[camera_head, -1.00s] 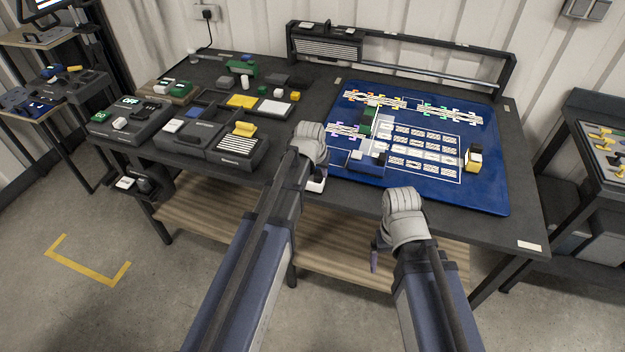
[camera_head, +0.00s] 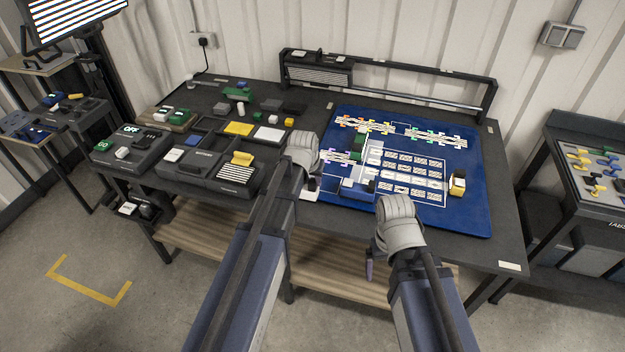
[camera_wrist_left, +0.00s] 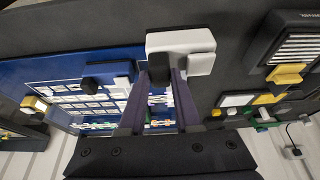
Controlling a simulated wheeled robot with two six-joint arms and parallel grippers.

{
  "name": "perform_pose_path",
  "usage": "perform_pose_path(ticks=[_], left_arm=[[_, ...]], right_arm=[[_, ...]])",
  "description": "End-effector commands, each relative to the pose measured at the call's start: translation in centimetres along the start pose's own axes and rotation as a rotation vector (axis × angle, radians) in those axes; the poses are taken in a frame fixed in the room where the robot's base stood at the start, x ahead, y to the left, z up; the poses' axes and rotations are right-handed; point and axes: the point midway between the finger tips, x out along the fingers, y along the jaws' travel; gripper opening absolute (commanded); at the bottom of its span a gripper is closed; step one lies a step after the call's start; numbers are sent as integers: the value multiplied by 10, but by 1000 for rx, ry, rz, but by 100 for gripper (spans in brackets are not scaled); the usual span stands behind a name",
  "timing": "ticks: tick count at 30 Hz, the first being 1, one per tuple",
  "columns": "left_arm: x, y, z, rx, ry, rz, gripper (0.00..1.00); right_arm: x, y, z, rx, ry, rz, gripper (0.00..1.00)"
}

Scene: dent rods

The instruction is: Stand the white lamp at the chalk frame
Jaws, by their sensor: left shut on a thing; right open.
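A white block (camera_wrist_left: 180,45) with a rounded side lobe and a small black part sits at the fingertips of my left gripper (camera_wrist_left: 164,78). It may be the white lamp; its shape is only partly clear. In the head view the white piece (camera_head: 310,195) shows low beside my left gripper (camera_head: 312,180), at the table's front edge. The gripper's wrist hides much of it. My right gripper (camera_head: 370,265) is open and empty in front of the table. The blue mat (camera_head: 465,215) carries white outlines and coloured corner marks; I cannot tell which is the chalk frame.
Dark devices and a yellow piece (camera_head: 242,158) fill the table's left. A low dark rail (camera_head: 420,97) runs along the back.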

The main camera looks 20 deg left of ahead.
Motion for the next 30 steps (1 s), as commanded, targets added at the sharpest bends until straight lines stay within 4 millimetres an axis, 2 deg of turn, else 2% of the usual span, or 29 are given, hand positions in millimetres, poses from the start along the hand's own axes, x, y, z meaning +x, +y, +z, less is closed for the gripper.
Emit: perform_pose_path(ticks=[1,14,24,30], left_arm=[[-6,0,-3,0,0,0,0],[-8,0,-3,0,0,0,0],[-37,0,-15,0,0,0,0],[-36,0,-15,0,0,0,0]], right_arm=[[-7,1,0,0,0,0,92],[-9,1,0,0,0,0,92],[-40,4,2,0,0,0,92],[-38,4,2,0,0,0,92]])
